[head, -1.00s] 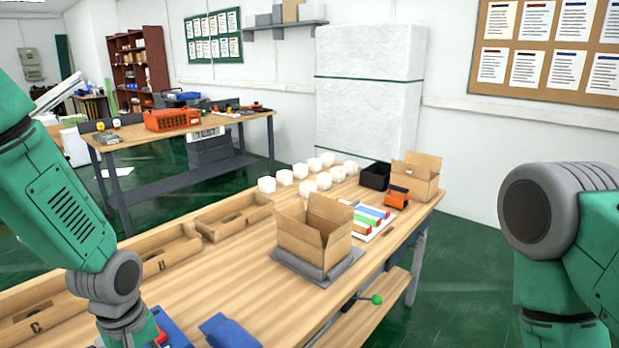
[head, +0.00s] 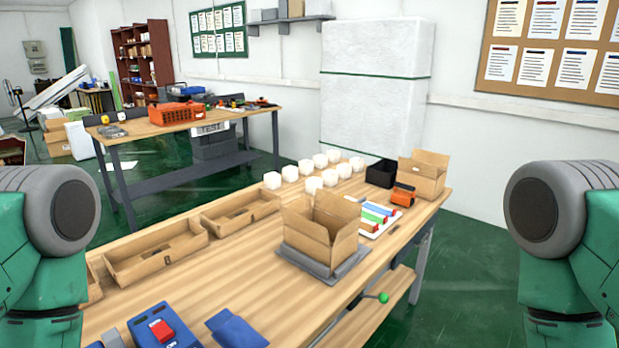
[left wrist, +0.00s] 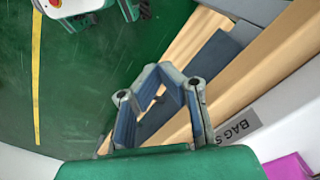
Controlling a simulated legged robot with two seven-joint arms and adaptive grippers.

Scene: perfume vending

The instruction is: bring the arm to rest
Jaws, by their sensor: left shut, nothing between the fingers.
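My left arm (head: 48,225) hangs at the left edge of the head view, bent downward, and its gripper is below the picture there. In the left wrist view my left gripper (left wrist: 160,72) is shut and empty, its blue-padded fingers meeting at the tips. It is over the green floor beside wooden boards, holding nothing. My right arm (head: 565,235) hangs at the right edge of the head view, and its gripper is out of sight.
The wooden packing table (head: 225,285) carries an open carton (head: 318,235), cardboard trays (head: 155,255), white cubes (head: 312,185) and a blue device with a red switch (head: 163,330). In the left wrist view a panel with a "BAG S" label (left wrist: 240,125) is close to the gripper.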

